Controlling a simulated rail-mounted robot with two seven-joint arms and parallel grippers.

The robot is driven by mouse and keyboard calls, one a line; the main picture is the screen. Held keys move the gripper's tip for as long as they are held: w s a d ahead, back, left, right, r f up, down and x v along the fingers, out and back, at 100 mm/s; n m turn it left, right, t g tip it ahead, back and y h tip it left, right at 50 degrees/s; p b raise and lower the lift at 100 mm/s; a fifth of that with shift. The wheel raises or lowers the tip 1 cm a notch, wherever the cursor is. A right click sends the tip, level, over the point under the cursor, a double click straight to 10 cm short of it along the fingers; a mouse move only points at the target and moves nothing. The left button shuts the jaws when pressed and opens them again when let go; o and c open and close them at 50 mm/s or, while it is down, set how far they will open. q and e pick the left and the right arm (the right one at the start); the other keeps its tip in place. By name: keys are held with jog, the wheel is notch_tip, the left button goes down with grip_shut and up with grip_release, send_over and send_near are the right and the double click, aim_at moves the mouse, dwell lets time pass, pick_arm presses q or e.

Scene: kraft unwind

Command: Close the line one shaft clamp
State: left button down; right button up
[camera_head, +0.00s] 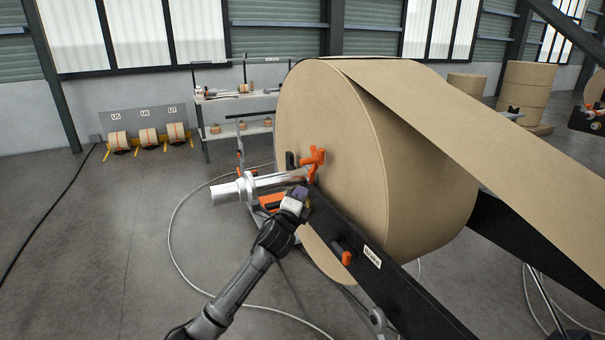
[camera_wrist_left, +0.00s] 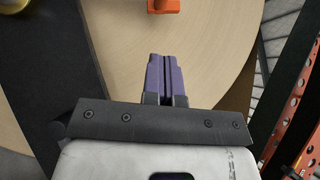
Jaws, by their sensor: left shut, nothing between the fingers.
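A large brown kraft roll (camera_head: 330,150) hangs on a silver shaft (camera_head: 245,187) that sticks out to the left. An orange clamp part (camera_head: 314,162) stands up at the shaft, near the roll's face; I cannot tell whether it is latched. My left gripper (camera_head: 299,191) is just below and left of the clamp, beside the black stand arm (camera_head: 375,265). In the left wrist view, its purple fingers (camera_wrist_left: 166,72) are together and empty, with the roll face (camera_wrist_left: 215,55) beyond. An orange piece (camera_wrist_left: 163,5) is cut by the top edge. My right gripper is out of view.
An orange handle (camera_head: 346,258) and a white label (camera_head: 372,257) are on the black stand arm. The paper web (camera_head: 480,120) runs off to the right. A grey shelf (camera_head: 225,115) stands behind. The floor at left is open, with cables on it.

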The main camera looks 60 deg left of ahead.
pick_arm(q)
jog(key=w+a+r+b, duration=0.1)
jog(key=w+a+r, duration=0.2)
jog(key=w+a, duration=0.2)
jog(key=shift+a, duration=1.2)
